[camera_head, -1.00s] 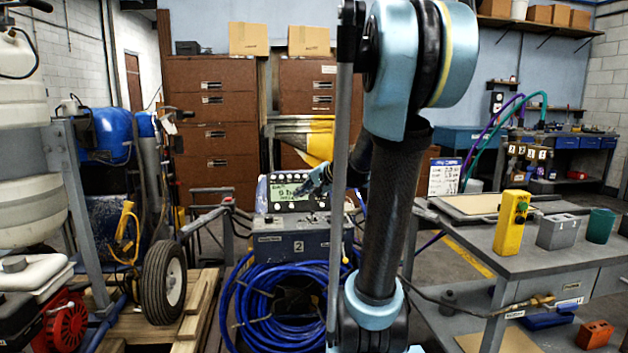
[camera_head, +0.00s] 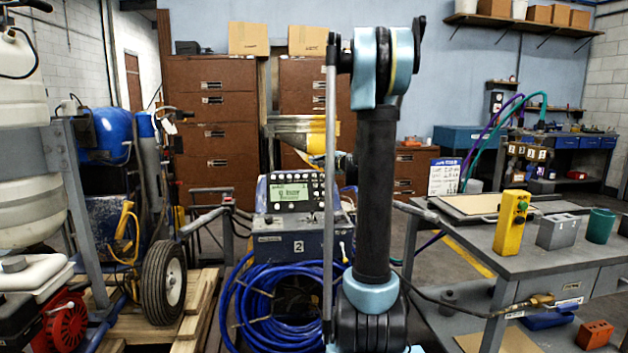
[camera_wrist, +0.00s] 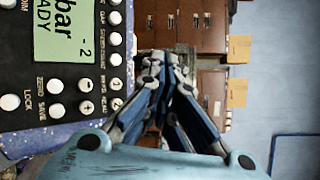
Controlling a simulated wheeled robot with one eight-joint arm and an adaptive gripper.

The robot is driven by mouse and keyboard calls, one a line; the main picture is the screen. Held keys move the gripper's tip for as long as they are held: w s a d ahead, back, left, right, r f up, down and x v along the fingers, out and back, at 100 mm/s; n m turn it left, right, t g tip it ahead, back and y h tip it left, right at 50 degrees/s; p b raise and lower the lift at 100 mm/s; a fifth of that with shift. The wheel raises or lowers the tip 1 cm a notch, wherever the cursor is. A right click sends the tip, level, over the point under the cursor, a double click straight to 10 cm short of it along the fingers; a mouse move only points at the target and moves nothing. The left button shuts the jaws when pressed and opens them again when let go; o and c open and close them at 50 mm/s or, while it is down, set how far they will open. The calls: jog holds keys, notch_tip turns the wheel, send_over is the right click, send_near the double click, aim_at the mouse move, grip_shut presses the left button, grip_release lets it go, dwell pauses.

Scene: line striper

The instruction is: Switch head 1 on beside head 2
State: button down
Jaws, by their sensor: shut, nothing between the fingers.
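The control panel (camera_head: 290,192) has a lit green display and several round white buttons. It stands on a grey box marked 2 (camera_head: 298,243). In the wrist view the panel (camera_wrist: 25,80) is turned sideways at the left. Its green display (camera_wrist: 50,48) reads "bar", "READY" and "-2". A column of white buttons (camera_wrist: 115,60) lies between the display and my fingers. My gripper (camera_wrist: 168,65) is shut and empty, just beyond the panel's button edge in the picture, apparently touching no button. In the head view my arm mostly hides it. I cannot tell which buttons belong to heads 1 and 2.
A blue hose coil (camera_head: 270,305) hangs below the box. A grey workbench (camera_head: 560,240) with a yellow remote (camera_head: 511,222) stands at the right. A wheel (camera_head: 164,284) and wooden pallet (camera_head: 200,305) are at the left. Brown cabinets (camera_head: 212,130) stand behind.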

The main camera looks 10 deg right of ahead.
jog(key=shift+w+f, duration=3.1)
jog(key=shift+f, duration=0.05)
jog(key=shift+w+f, duration=0.2)
jog(key=shift+w, duration=0.05)
jog(key=shift+w+f, duration=0.3)
dwell(0.5)
jog(key=shift+s+r, duration=0.6)
dwell(0.5)
jog(key=shift+s+r, duration=1.8)
